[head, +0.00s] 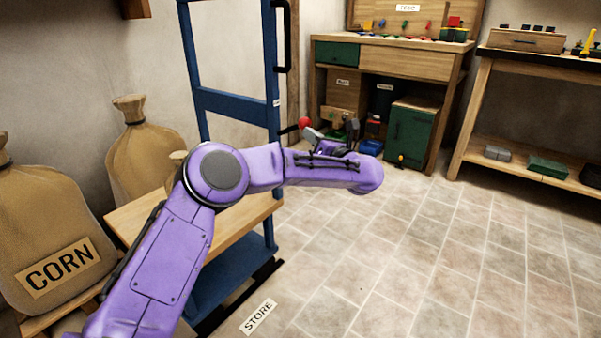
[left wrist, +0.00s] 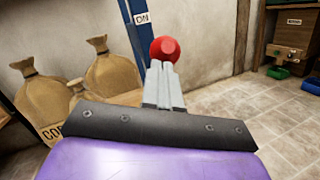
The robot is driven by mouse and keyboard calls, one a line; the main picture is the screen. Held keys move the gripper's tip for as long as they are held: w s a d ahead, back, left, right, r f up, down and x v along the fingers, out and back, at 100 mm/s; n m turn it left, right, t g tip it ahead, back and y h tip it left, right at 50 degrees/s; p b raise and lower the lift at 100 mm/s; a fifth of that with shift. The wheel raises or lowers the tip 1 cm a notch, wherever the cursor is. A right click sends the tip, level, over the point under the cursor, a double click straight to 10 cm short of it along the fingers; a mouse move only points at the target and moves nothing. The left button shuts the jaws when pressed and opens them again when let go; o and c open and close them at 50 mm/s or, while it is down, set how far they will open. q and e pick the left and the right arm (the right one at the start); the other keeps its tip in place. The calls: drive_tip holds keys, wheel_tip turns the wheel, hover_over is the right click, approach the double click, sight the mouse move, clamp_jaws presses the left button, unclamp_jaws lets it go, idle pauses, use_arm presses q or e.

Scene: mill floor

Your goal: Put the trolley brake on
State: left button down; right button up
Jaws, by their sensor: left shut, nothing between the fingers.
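The trolley is a blue upright frame (head: 235,105) with a wooden deck, partly hidden behind my left arm. A lever with a red knob (head: 305,123) sticks out to the right of its right post. The knob also shows in the left wrist view (left wrist: 165,49), just beyond my fingertips. A white label reading "ON" (left wrist: 142,18) is on the blue post, above and left of the knob. My left gripper (head: 314,134) is shut and empty, its fingertips at the knob; whether they touch it I cannot tell. My right gripper is not in view.
Corn sacks (head: 50,235) stand at the left. A floor label reading "STORE" (head: 257,317) lies by the trolley's base. A workbench (head: 395,42) with a green cabinet (head: 410,133) stands behind, another bench at right. The tiled floor at right is clear.

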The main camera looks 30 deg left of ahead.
use_arm(q)
drive_tip(key=shift+a+r, duration=0.1)
drive_tip(key=shift+r, duration=0.2)
drive_tip(key=shift+f, duration=0.1)
drive_tip(key=f+v, duration=0.1)
drive_tip(key=v, duration=1.2)
drive_tip(key=shift+s+a+f+p, duration=0.25)
drive_tip(key=shift+s+f+p, duration=0.15)
drive_tip(key=shift+s+f, duration=0.05)
